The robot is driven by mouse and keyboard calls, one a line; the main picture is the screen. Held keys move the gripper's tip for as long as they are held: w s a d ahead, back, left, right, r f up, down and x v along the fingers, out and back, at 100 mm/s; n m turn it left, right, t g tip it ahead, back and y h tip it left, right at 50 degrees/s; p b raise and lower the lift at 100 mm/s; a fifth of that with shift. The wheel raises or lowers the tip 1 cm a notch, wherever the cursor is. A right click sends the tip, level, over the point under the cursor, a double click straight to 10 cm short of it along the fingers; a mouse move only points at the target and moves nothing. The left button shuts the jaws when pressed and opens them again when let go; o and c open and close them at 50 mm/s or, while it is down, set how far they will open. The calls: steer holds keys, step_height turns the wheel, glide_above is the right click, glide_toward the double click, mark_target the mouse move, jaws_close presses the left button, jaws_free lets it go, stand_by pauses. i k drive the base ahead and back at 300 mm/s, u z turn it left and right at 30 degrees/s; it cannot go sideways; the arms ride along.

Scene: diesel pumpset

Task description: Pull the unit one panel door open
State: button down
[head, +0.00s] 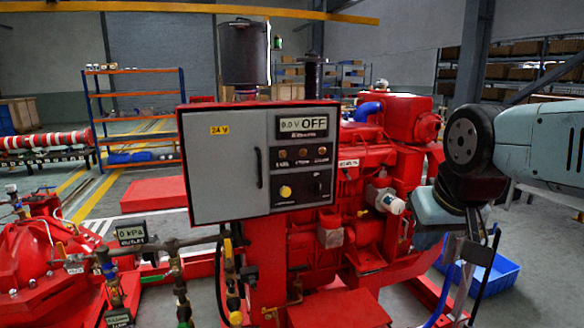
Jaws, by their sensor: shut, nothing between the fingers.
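The unit one panel is a red-framed box with a grey door (222,170) in the middle of the head view. The door looks shut, flush with the box front. A black vertical handle (259,167) is on the door's right side, and a yellow "24 V" label is at its upper left. The face to the right has a display reading OFF, small knobs and a yellow button. My gripper (462,298) hangs below my wrist at the right, well apart from the handle. Its thin fingers look shut and empty, though their tips are hard to make out.
The red diesel engine (375,165) stands behind and right of the panel. Pipes with a kPa gauge (132,233) run below left. A blue crate (492,265) lies on the floor at the right. Shelves (135,110) stand at the back.

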mark_target(226, 152)
steer(key=z, duration=0.85)
steer(key=k, duration=0.75)
steer(key=u, duration=0.9)
steer(key=i, duration=1)
steer(key=z, duration=0.05)
